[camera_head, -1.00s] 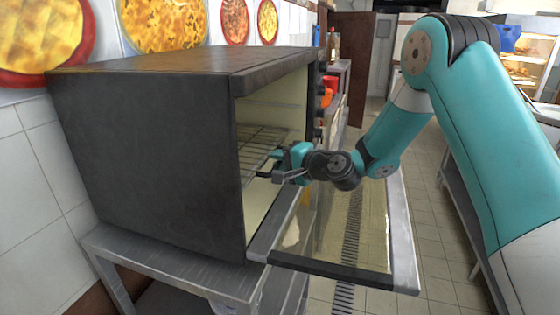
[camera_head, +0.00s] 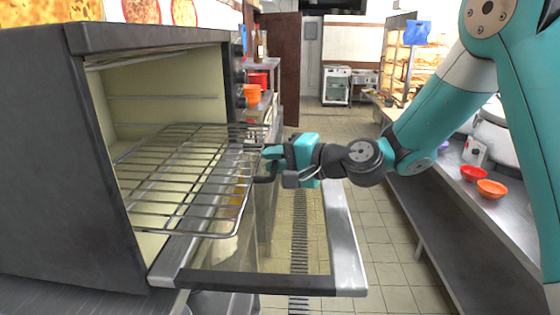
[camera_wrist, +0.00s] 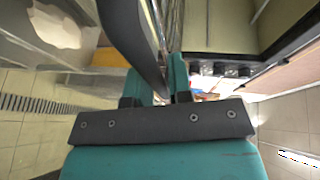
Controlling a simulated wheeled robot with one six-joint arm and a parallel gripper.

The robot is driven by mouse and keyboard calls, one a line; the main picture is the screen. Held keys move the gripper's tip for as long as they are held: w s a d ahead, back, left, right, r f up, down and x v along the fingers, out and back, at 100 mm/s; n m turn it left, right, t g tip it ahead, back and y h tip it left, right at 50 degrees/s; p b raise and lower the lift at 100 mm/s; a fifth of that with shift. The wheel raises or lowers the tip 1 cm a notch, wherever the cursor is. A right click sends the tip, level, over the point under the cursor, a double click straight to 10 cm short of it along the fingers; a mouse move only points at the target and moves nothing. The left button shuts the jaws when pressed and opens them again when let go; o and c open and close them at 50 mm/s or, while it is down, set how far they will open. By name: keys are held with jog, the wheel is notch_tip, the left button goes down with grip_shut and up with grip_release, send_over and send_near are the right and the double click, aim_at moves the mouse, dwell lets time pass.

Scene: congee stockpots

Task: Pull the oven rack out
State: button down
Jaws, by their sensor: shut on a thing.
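The wire oven rack (camera_head: 185,170) sticks partly out of the oven (camera_head: 50,150), with its front portion over the lowered glass door (camera_head: 255,280). Its back part is still inside the oven. My gripper (camera_head: 268,165) is shut on the rack's front edge, at the dark handle-like bar (camera_head: 266,179). In the wrist view the fingers (camera_wrist: 160,92) close around a dark bar (camera_wrist: 132,40), and the wire rods run away beside it.
The oven stands on a metal table at the left. Orange bowls (camera_head: 491,188) and a large pot (camera_head: 497,132) stand on the right counter (camera_head: 520,215). The tiled aisle (camera_head: 385,240) between is clear. A red container (camera_head: 257,80) stands beyond the oven.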

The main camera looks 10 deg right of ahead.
jog(key=shift+s+f, duration=0.1)
jog(key=shift+f, duration=0.25)
jog(key=c, duration=1.2)
grip_release()
jog(key=shift+o, duration=0.3)
jog(key=shift+r, duration=0.1)
jog(key=shift+d+r, duration=0.1)
jog(key=b+v, duration=0.5)
jog(key=v, duration=1.2)
jog(key=shift+d+r, duration=0.1)
jog(key=shift+r, duration=0.05)
